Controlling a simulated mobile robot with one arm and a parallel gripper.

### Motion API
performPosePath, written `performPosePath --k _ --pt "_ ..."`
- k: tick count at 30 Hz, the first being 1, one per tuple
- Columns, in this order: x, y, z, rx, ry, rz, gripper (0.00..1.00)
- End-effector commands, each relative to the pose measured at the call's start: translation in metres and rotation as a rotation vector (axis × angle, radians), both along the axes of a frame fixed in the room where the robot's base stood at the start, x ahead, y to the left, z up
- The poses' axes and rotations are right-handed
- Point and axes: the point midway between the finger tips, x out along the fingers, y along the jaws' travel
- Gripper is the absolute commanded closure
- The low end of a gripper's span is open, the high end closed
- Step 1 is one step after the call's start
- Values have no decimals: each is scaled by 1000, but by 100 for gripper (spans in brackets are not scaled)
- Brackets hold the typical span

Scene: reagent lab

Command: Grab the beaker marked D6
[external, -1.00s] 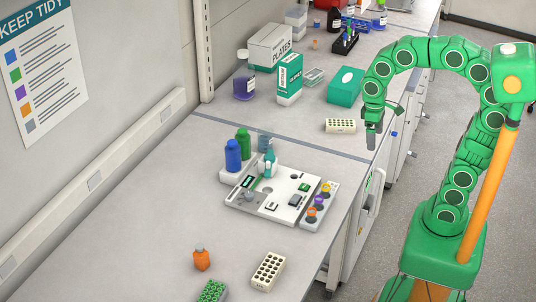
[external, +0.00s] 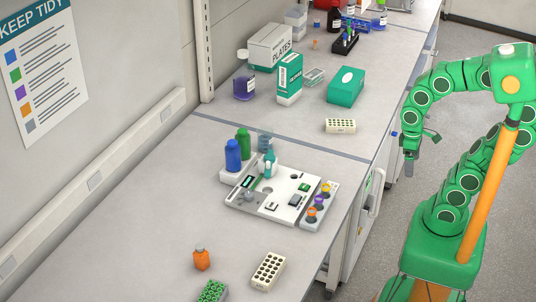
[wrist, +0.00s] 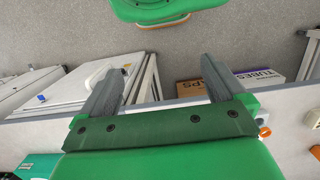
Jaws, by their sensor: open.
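No marking D6 is legible in either view. A clear, bluish vessel (external: 265,140) stands at the back of the white station on the near bench; I cannot tell whether it is a beaker. Blue (external: 233,155) and green (external: 243,141) bottles stand to its left, and a small teal-and-white bottle (external: 269,165) is in front of it. My gripper (external: 409,172) hangs beyond the bench's right edge, apart from all of these. In the wrist view my gripper (wrist: 161,66) is open and empty, its two grey fingers spread over the bench front and floor.
The white station board (external: 280,199) has capped vials (external: 317,203) at its right. A cream rack (external: 340,125), teal box (external: 346,86) and purple-liquid bottle (external: 244,84) stand farther back. An orange bottle (external: 201,259) and another rack (external: 268,271) are in front. The bench's near left is clear.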

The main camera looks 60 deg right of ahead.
Motion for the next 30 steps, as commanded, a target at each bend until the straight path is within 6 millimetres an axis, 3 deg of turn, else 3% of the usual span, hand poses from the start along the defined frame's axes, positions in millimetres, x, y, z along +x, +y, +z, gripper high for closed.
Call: performPosePath --k 7,11,21,30 --pt "3 2 0 6 0 -5 3" --pt "17 14 0 48 -3 -37 3" --pt "99 74 8 277 -15 -254 3" --pt "180 111 20 489 13 -512 3"
